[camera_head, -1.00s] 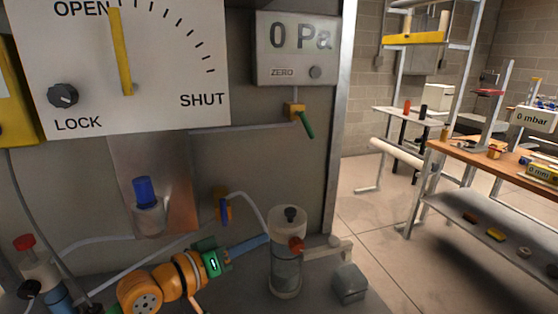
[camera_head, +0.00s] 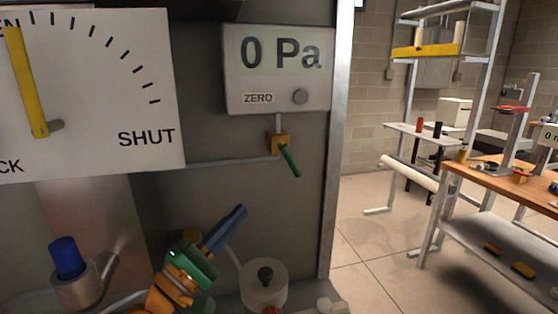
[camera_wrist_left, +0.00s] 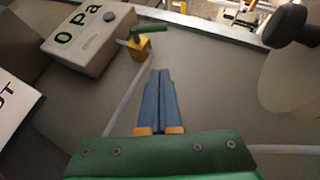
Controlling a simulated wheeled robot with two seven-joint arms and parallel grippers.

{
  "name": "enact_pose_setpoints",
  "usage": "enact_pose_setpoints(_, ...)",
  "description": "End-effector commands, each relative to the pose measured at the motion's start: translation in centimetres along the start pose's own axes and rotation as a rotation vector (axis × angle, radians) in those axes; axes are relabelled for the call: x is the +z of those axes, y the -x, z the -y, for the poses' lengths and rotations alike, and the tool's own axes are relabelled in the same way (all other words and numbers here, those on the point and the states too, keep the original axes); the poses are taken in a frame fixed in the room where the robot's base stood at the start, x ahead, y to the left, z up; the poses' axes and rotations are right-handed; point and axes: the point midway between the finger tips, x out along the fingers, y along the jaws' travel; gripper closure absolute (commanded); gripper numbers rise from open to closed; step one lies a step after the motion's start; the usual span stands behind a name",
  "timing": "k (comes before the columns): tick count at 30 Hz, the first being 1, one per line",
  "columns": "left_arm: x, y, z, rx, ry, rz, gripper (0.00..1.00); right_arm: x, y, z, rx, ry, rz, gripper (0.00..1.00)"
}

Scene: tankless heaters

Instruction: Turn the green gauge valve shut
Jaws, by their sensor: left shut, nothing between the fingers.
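The green gauge valve has a green lever (camera_head: 289,161) on a small yellow body (camera_head: 277,142), on the pipe below the gauge box. The lever slants down to the right. In the left wrist view the green lever (camera_wrist_left: 151,29) and yellow body (camera_wrist_left: 139,46) are beyond my fingertips, apart from them. The gauge box (camera_head: 277,68) reads 0 Pa. My left gripper (camera_head: 240,210), with blue fingers, is below and left of the valve, pointing up to the right. In the left wrist view its fingers (camera_wrist_left: 160,75) are together and empty. My right gripper is not in view.
A white dial panel (camera_head: 100,95) with a yellow pointer is at the left. A blue-capped fitting (camera_head: 66,258) is below it. Grey panel around the lever is clear.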

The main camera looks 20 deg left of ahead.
Motion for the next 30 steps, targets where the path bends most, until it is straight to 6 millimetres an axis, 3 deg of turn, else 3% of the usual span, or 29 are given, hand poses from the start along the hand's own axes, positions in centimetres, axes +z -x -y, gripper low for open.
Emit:
enact_pose_setpoints(3, 0.2, -2.9, -0.7, 0.004, 0.002, 0.000, 1.00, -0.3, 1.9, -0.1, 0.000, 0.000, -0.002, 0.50)
enact_pose_setpoints(11, 0.1, -8.3, -0.3, 0.003, 0.002, 0.001, 1.00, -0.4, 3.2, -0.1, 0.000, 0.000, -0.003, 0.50)
enact_pose_setpoints(13, 1.1, -9.5, -0.8, 0.001, 0.005, 0.001, 1.00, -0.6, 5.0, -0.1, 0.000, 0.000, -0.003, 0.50)
enact_pose_setpoints(19, 2.6, -10.8, -0.3, 0.000, 0.003, -0.001, 1.00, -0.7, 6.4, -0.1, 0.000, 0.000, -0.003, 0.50)
enact_pose_setpoints(30, 2.8, -10.9, 0.1, 0.000, 0.001, -0.001, 1.00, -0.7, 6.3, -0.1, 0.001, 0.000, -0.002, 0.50)
